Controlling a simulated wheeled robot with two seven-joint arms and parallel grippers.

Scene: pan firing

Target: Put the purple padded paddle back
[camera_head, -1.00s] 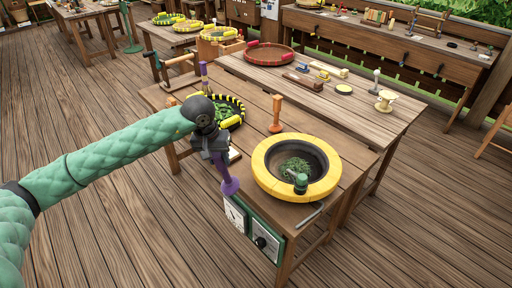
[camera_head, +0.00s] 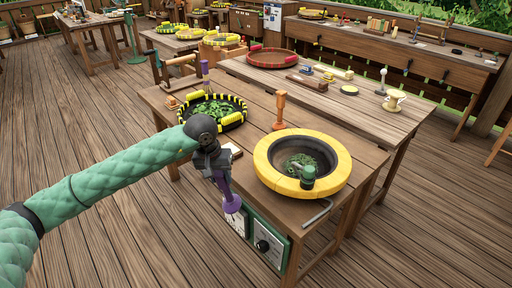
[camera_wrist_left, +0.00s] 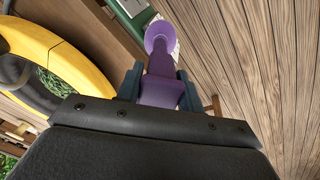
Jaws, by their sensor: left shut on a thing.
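The purple padded paddle (camera_head: 229,194) hangs from my left gripper (camera_head: 222,178), its round purple end low, in front of the white dial panel on the bench's front. In the left wrist view the paddle (camera_wrist_left: 160,62) sits between the two dark fingers of my left gripper (camera_wrist_left: 160,85), which is shut on it. A second purple piece (camera_head: 205,72) stands upright behind the green-filled basket; I cannot tell exactly what it is. My right gripper is not in view.
The bench (camera_head: 255,140) carries a yellow-rimmed pan (camera_head: 266,178) with green leaves and a green-handled tool (camera_head: 308,178), an orange-brown upright tool (camera_head: 280,108), and a basket of leaves (camera_head: 208,124). A side table (camera_head: 310,100) holds a red-rimmed tray and small items.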

